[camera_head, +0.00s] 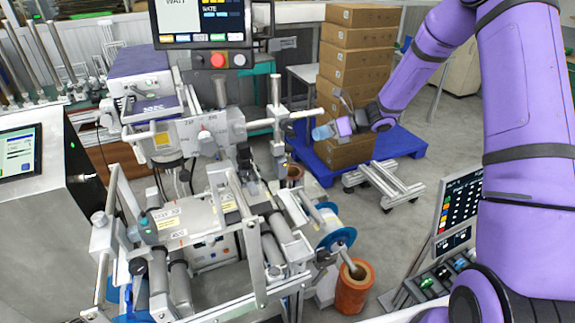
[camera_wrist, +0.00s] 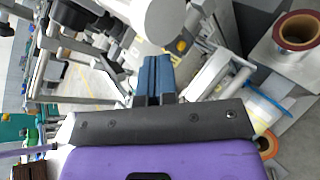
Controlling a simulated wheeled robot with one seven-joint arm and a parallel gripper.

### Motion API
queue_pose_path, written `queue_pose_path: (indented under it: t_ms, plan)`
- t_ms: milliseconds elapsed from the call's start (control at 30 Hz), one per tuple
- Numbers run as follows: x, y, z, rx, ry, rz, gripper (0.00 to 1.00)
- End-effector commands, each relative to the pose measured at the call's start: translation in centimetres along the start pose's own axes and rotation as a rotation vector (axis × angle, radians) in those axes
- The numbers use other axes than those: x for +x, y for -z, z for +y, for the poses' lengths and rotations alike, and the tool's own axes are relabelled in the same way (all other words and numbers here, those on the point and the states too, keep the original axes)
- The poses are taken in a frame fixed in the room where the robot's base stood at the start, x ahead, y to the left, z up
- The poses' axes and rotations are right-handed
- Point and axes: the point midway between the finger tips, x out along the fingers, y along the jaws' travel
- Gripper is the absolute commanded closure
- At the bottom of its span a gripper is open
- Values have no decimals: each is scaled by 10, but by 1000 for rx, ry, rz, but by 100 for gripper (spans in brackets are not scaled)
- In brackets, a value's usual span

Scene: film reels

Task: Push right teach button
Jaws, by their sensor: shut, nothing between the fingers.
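My gripper (camera_head: 322,132) is at the right of the film machine (camera_head: 190,215) in the head view, beside its upper horizontal bar. In the wrist view its two blue fingers (camera_wrist: 157,78) are closed together with nothing between them. Just beyond and right of the fingertips is a small orange-yellow round spot (camera_wrist: 181,45) on a grey part of the machine. It looks like a button, but I cannot tell whether it is the right teach button. The fingertips look apart from it. No label for a teach button is readable in either view.
A screen with a red knob (camera_head: 217,60) stands behind the machine. Stacked cardboard boxes (camera_head: 357,60) stand on a blue pallet (camera_head: 405,146). An orange-brown roll (camera_head: 352,290) is at the machine's front right. A keypad panel (camera_head: 458,212) is at the right. Bars and rollers crowd the gripper's left.

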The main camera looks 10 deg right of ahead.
Motion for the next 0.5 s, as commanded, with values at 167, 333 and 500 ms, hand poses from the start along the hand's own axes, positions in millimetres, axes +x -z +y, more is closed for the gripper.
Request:
queue_pose_path:
  t_ms: [167,333,500]
  plan:
    - [12,25,-44,225,23,-107,100]
    - [21,46,-78,411,41,-202,100]
    - [26,62,-100,531,51,-264,100]
